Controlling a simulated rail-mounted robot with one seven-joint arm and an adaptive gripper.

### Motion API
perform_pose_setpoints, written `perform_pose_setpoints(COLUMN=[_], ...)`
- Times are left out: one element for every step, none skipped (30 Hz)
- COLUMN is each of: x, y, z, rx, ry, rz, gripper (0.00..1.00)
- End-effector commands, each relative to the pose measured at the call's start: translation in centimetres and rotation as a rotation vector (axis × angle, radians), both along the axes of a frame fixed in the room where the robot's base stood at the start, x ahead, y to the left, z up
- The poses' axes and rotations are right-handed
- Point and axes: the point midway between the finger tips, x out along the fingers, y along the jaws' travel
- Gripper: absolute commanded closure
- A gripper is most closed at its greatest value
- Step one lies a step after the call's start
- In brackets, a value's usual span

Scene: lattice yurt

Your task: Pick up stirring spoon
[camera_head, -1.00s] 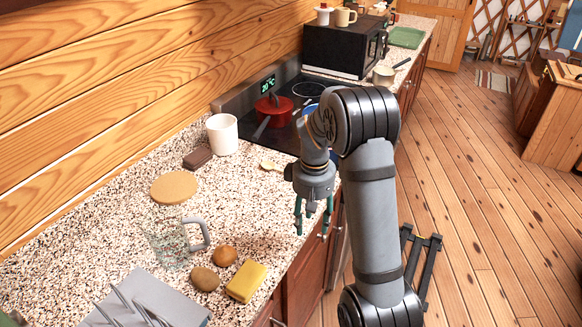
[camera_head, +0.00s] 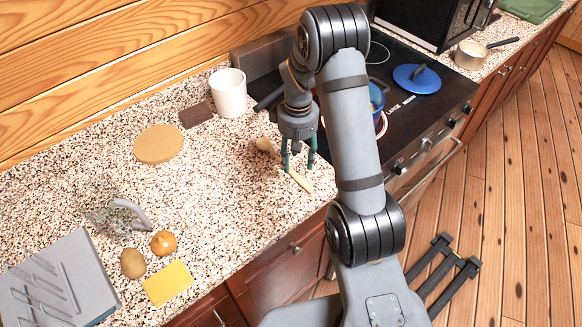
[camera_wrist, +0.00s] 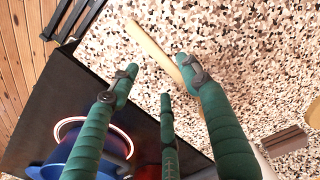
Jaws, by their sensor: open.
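The wooden stirring spoon (camera_head: 300,181) lies on the speckled counter. Its bowl (camera_head: 263,144) is toward the wall and its handle points toward the counter's front edge. My gripper (camera_head: 298,165) is open and empty over the spoon, its green fingers pointing down and hiding part of the handle. In the wrist view, the pale spoon handle (camera_wrist: 150,45) runs diagonally to the right finger, which hides its lower end. The open gripper (camera_wrist: 158,72) shows three green fingers there. I cannot tell the exact height of the fingertips above the spoon.
The black stove (camera_head: 400,118) with a blue lid (camera_head: 417,78) is just right of my gripper. A white cup (camera_head: 229,93), dark brown block (camera_head: 195,115) and round board (camera_head: 158,143) stand left. A glass mug (camera_head: 115,215) and yellow sponge (camera_head: 168,283) are nearer. Counter between is clear.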

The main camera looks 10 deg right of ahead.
Motion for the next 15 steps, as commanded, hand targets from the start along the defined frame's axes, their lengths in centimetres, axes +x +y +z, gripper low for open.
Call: perform_pose_setpoints(x=[-0.1, -0.2, -0.2, -0.2, -0.2, -0.2, -0.2, -0.1, -0.1, -0.1, -0.1, 0.0, 0.0, 0.0, 0.0], y=[0.0, 0.0, -0.1, -0.1, -0.1, -0.2, -0.2, -0.2, -0.2, -0.2, -0.2, -0.2, -0.2, -0.2, -0.2], z=[-0.3, -0.6, -1.1, -1.5, -1.9, -2.4, -2.9, -3.4, -3.9, -4.2, -4.4, -4.7, -4.8, -4.9, -4.9], rx=[0.000, 0.000, 0.000, 0.000, 0.000, 0.000, 0.000, -0.001, 0.000, 0.000, -0.001, 0.000, 0.000, 0.000, 0.000], ry=[0.005, 0.005, 0.007, 0.008, 0.008, 0.007, 0.007, 0.006, 0.004, 0.004, 0.004, 0.002, 0.001, 0.001, 0.001], rz=[0.000, 0.001, 0.002, 0.001, 0.001, 0.000, 0.000, 0.001, 0.001, 0.001, 0.001, 0.001, 0.000, 0.000, 0.000], gripper=[0.53, 0.53, 0.53, 0.53, 0.53, 0.53, 0.53, 0.53, 0.53, 0.53, 0.53, 0.53, 0.53, 0.53, 0.53])
